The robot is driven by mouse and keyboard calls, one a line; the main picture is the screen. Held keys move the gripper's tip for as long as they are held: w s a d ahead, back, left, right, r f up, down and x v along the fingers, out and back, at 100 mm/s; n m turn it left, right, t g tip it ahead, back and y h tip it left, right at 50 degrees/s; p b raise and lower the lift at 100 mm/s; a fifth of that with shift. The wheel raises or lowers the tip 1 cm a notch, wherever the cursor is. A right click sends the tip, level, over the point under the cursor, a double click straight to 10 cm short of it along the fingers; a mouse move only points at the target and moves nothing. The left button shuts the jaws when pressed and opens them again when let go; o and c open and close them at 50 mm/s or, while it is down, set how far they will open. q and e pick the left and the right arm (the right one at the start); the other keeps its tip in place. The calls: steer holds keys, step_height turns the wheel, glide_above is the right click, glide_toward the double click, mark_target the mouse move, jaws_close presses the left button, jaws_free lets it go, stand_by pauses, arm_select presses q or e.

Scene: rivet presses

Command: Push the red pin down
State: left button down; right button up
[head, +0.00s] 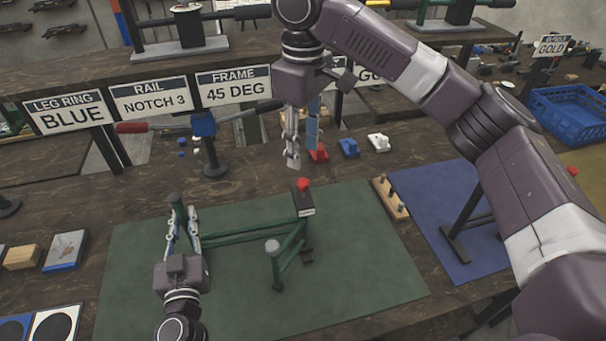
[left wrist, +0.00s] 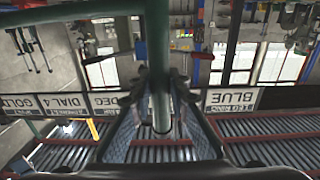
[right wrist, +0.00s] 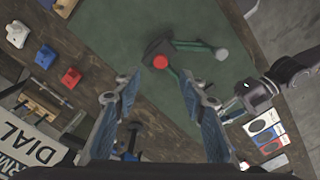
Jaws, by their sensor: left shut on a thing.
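The red pin (head: 303,184) stands up from a dark block (head: 302,200) at the right end of the green frame (head: 240,237). It also shows in the right wrist view (right wrist: 160,62), ahead of and between the fingertips. My right gripper (head: 303,145) hangs pointing down just beyond the pin, open and empty, apart from it. In the right wrist view the fingers (right wrist: 162,92) are spread wide. My left gripper (head: 182,225) is shut on the green post at the frame's left end; the post (left wrist: 160,95) runs between its fingers in the left wrist view.
The frame rests on a green mat (head: 370,260). Red, blue (head: 349,147) and white (head: 378,142) clamps stand behind it. A wooden peg block (head: 391,198) and a blue mat (head: 430,190) lie to the right. Signs (head: 150,98) stand along the back left.

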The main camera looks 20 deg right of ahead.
mark_target(303, 181)
step_height(303, 181, down, 8)
steer(key=shift+c, duration=0.2)
jaws_close()
stand_by(0.4)
